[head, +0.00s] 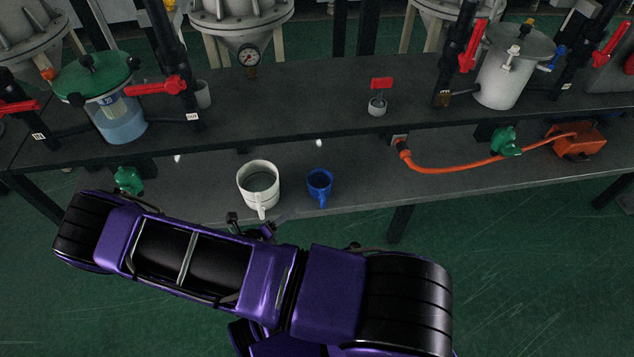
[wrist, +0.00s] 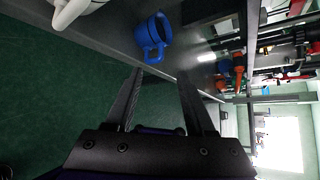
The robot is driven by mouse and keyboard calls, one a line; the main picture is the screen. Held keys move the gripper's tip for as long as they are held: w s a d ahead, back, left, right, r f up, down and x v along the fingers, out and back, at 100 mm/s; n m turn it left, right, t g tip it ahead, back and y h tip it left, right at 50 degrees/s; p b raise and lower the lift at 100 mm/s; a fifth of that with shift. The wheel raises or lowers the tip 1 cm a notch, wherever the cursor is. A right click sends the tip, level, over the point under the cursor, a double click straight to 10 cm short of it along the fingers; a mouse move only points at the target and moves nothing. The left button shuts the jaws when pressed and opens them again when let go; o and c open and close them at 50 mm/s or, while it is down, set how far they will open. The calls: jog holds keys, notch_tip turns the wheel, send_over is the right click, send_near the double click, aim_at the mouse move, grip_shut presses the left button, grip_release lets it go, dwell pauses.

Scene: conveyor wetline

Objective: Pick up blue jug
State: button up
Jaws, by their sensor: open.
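The blue jug (head: 319,184) stands on the lower grey shelf, just right of a larger white jug (head: 260,186). Its handle faces the shelf's front edge. In the wrist view the blue jug (wrist: 153,36) is ahead of the fingertips, and its handle points toward them. My gripper (wrist: 162,75) is open and empty, with a clear gap between its fingers and the jug. In the head view my purple arm covers most of the gripper, which is near the shelf's front edge.
The upper shelf (head: 330,95) overhangs the lower shelf (head: 345,200) behind the jugs. An orange hose (head: 440,168) runs at the right to an orange box (head: 576,142). Green valves stand at both sides.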

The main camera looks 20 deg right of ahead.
jog(key=d+f, duration=0.1)
jog(key=n+b, duration=0.1)
jog(key=b, duration=0.1)
send_near(321, 194)
jog(key=x, duration=0.9)
jog(key=shift+a+f, duration=0.1)
jog(key=shift+c, duration=0.3)
grip_shut()
dwell(0.9)
